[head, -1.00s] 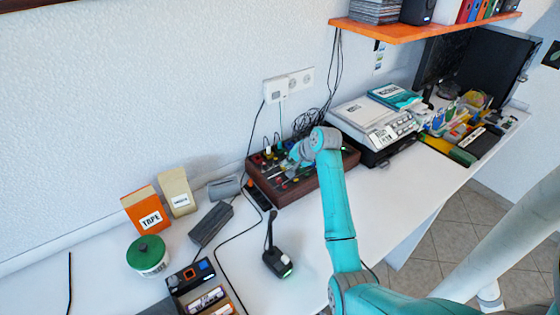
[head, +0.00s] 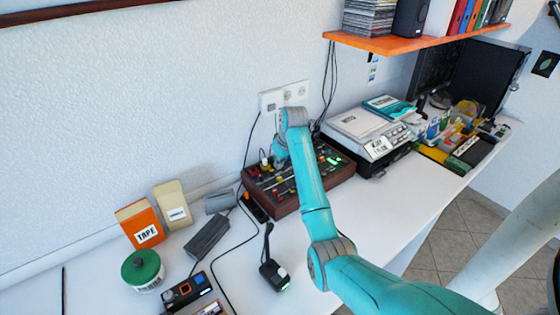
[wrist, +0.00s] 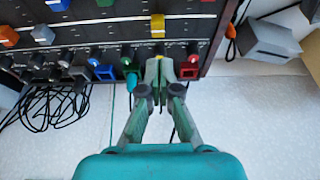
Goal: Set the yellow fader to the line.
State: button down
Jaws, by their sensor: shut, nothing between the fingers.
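The dark control panel with a wooden frame (head: 341,177) stands on the desk against the wall. In the wrist view its face fills the upper left, with several coloured fader caps and knobs. The yellow fader (wrist: 157,22) is an upright block at the top centre, in a dark slot. My gripper (wrist: 158,68) is shut and empty, its tips over the panel's wall-side edge by a row of knobs, apart from the yellow fader. In the head view my arm covers part of the panel.
A red cap (wrist: 188,70) is just right of my fingertips and a green cap (wrist: 130,66) just left. Blue caps and orange caps stand further left. Cables (wrist: 50,105) lie behind the panel. A grey box (wrist: 268,42) is beyond its right end.

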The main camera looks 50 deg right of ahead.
aim_at(279, 177)
jog(key=shift+x, duration=3.05)
jog(key=shift+s+a, duration=0.2)
jog(key=shift+s, duration=0.55)
